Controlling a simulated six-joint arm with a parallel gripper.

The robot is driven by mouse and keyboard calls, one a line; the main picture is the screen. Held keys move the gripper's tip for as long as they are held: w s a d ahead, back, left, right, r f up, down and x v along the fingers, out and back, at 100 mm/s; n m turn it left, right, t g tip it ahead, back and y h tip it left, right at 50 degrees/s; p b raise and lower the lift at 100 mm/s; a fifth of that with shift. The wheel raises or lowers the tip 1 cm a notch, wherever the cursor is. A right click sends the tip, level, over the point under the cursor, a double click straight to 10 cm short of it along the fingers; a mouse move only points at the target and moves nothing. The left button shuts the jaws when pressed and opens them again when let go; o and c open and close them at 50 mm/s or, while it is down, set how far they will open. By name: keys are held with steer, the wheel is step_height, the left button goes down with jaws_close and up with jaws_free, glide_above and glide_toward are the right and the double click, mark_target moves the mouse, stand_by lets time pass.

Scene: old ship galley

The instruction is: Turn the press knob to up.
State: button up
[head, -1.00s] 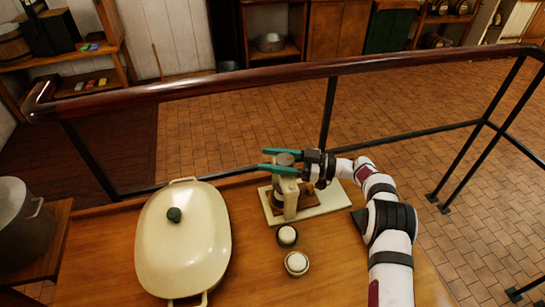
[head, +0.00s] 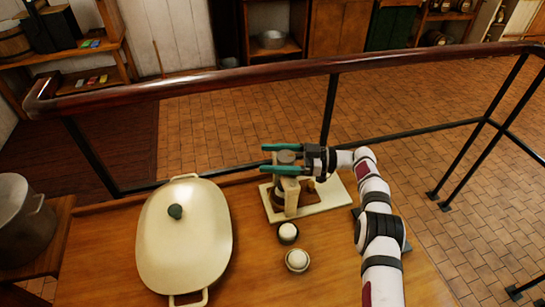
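The press (head: 290,193) stands on a cream base plate (head: 325,203) near the far edge of the wooden table. Its round grey knob (head: 286,157) is at the top of the press. My gripper (head: 283,159) comes in from the right at knob height, its two teal fingers pointing left, one on the far side and one on the near side of the knob. The fingers are apart with the knob between them. I cannot tell whether they touch it. The knob's setting cannot be read, and the gripper partly hides the press top.
A cream lidded pot (head: 184,238) stands on the left of the table (head: 245,270). Two small cups with white round contents, a dark one (head: 288,233) and a lighter one (head: 297,260), stand in front of the press. A railing (head: 300,73) runs behind the table.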

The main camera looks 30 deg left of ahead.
mark_target(278, 157)
steer(key=shift+o, duration=0.4)
steer(key=shift+r, duration=0.1)
steer(key=r, duration=0.1)
steer(key=d+r, duration=0.1)
steer(key=r, duration=0.3)
steer(key=shift+w+d, duration=0.15)
steer(key=shift+d, duration=0.1)
steer(key=w+d+r, duration=0.1)
steer(key=d+r, duration=0.5)
steer(key=d, duration=0.4)
steer(key=shift+w, duration=0.3)
